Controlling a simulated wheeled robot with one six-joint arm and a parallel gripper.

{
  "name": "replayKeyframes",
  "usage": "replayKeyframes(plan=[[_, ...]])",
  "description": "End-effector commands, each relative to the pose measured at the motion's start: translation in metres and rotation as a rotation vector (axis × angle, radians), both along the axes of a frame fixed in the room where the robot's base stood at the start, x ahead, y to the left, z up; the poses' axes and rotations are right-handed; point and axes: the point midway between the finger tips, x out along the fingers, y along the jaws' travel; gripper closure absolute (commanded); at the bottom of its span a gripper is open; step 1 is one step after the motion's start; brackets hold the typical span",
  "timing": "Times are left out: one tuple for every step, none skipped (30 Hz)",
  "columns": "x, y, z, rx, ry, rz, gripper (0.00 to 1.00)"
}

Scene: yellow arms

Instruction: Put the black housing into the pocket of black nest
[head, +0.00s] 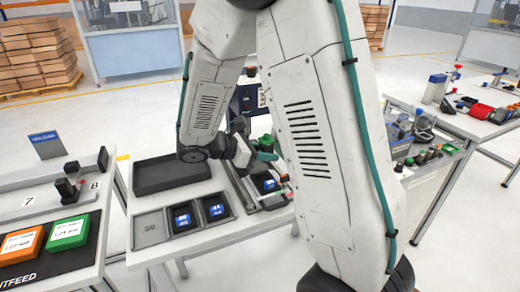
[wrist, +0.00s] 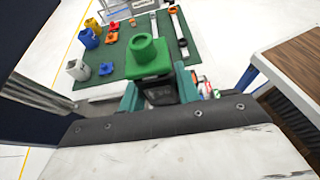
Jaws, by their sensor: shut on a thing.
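Black units with blue faces (head: 183,218) sit in a grey tray; another (head: 269,184) lies below the gripper. I cannot pick out the black nest with certainty.
An empty dark tray (head: 172,174) stands behind the grey tray (head: 150,226). Orange (head: 20,244) and green (head: 67,231) boxes lie at left. The wrist view shows a green mat (wrist: 115,65) with coloured parts. My arm covers the middle of the head view.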

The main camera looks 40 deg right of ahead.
Motion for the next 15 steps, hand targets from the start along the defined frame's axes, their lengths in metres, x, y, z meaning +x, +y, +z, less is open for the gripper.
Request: replayKeyframes(plan=[[0.000,0.002,-0.002,-0.001,0.001,0.003,0.89],[0.001,0.003,-0.003,-0.001,0.001,0.005,0.89],[0.001,0.004,-0.005,0.000,0.001,0.007,0.89],[0.001,0.005,-0.007,0.000,0.001,0.008,0.89],[0.002,0.005,-0.009,-0.001,0.001,0.009,0.89],[0.002,0.006,-0.011,-0.001,0.001,0.010,0.89],[0.002,0.006,-0.014,-0.001,0.001,0.010,0.89],[0.002,0.006,-0.016,0.000,0.002,0.011,0.89],[0.002,0.006,-0.018,0.000,0.002,0.011,0.89],[0.002,0.006,-0.021,0.000,0.002,0.011,0.89],[0.002,0.006,-0.023,0.000,0.002,0.011,0.89],[0.002,0.005,-0.026,-0.001,0.001,0.010,0.89],[0.002,0.005,-0.028,-0.001,0.001,0.010,0.89],[0.002,0.005,-0.030,0.001,0.002,0.011,0.89],[0.002,0.005,-0.033,0.001,0.002,0.011,0.89]])
